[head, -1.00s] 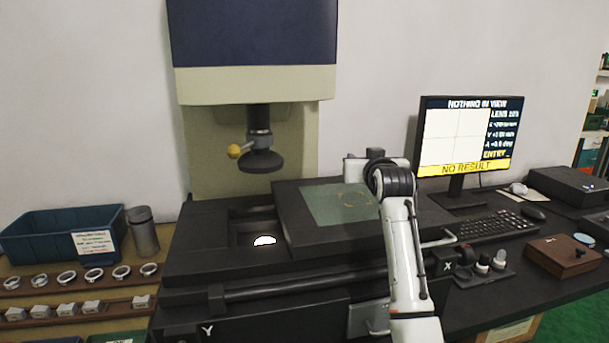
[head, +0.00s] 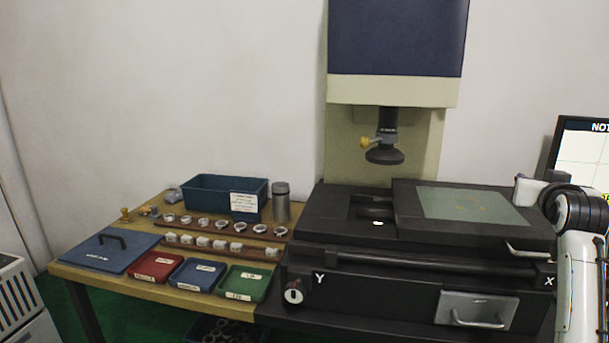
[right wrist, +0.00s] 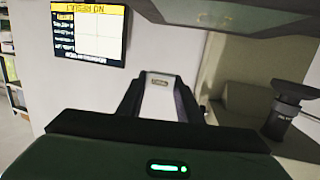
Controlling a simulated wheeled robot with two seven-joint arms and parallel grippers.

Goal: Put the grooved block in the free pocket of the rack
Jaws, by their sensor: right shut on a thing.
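The rack (head: 208,250) is a brown strip on the wooden table, holding several small whitish blocks. A free pocket (head: 254,249) shows as a gap left of its rightmost block. My right gripper (right wrist: 158,82) is shut in the right wrist view, with a pale grey piece (right wrist: 158,104), seemingly the grooved block, between its dark fingers. Its groove cannot be made out. In the head view my right arm stands at the right edge, and its fingers and the held piece cannot be made out. My left gripper is not in view.
A second strip (head: 225,227) with several metal rings lies behind the rack. A blue bin (head: 215,197) and a grey cylinder (head: 281,203) stand behind that. Red (head: 153,266), blue (head: 196,275) and green (head: 243,283) trays lie in front. The black measuring machine (head: 400,262) stands to the right.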

